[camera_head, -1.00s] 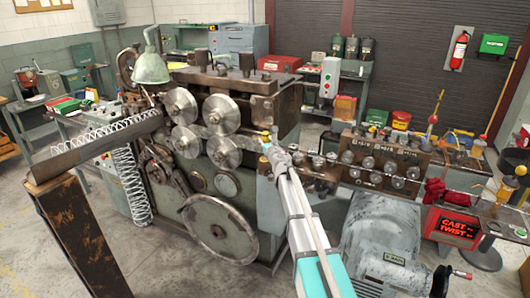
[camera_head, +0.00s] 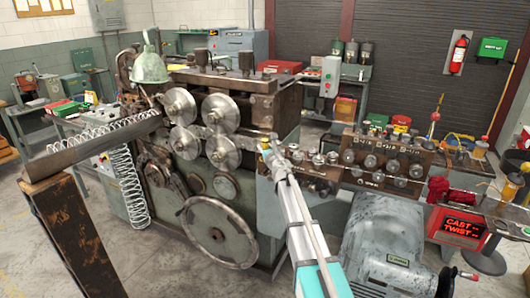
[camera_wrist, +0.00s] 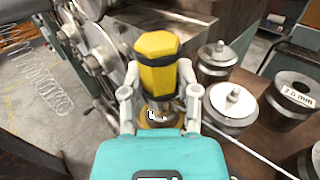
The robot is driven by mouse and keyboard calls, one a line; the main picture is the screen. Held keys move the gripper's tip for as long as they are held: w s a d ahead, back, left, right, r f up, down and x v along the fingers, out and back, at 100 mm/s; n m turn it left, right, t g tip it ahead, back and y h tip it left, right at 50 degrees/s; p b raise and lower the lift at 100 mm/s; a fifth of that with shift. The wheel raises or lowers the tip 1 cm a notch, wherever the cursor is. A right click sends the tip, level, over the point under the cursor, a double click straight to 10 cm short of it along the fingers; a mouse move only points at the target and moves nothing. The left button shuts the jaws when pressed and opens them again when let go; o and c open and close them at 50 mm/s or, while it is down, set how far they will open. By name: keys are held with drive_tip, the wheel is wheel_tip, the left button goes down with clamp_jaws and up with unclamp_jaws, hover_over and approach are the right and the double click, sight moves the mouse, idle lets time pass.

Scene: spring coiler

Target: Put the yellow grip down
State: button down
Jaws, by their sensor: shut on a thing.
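The yellow grip (camera_wrist: 157,48) is a faceted yellow knob standing between my gripper's two pale grey fingers in the wrist view. My gripper (camera_wrist: 159,84) is shut on it, one finger on each side. Below the grip is a brownish round part (camera_wrist: 160,114) with a small white label; whether the two touch cannot be told. In the head view my gripper (camera_head: 272,151) is at the right side of the coiler's disc rollers, with only a small bit of the yellow grip (camera_head: 265,144) showing. My arm hides what lies beneath it.
Metal rollers (camera_wrist: 232,103) stand close to the right of my gripper on a brown surface; one label (camera_wrist: 298,95) seems to read 2.0 mm. The coiler's large discs (camera_head: 219,113) are close on the left. A rack of rollers (camera_head: 385,158) and a grey motor (camera_head: 385,245) lie to the right.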

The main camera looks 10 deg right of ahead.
drive_tip(key=shift+f, duration=0.1)
idle(0.3)
drive_tip(key=shift+c, duration=1.8)
unclamp_jaws()
drive_tip(key=shift+s, duration=0.15)
drive_tip(key=s+d, duration=0.1)
drive_tip(key=s, duration=1)
drive_tip(key=shift+s+d, duration=0.3)
drive_tip(key=shift+d, duration=0.1)
drive_tip(key=shift+d, duration=0.1)
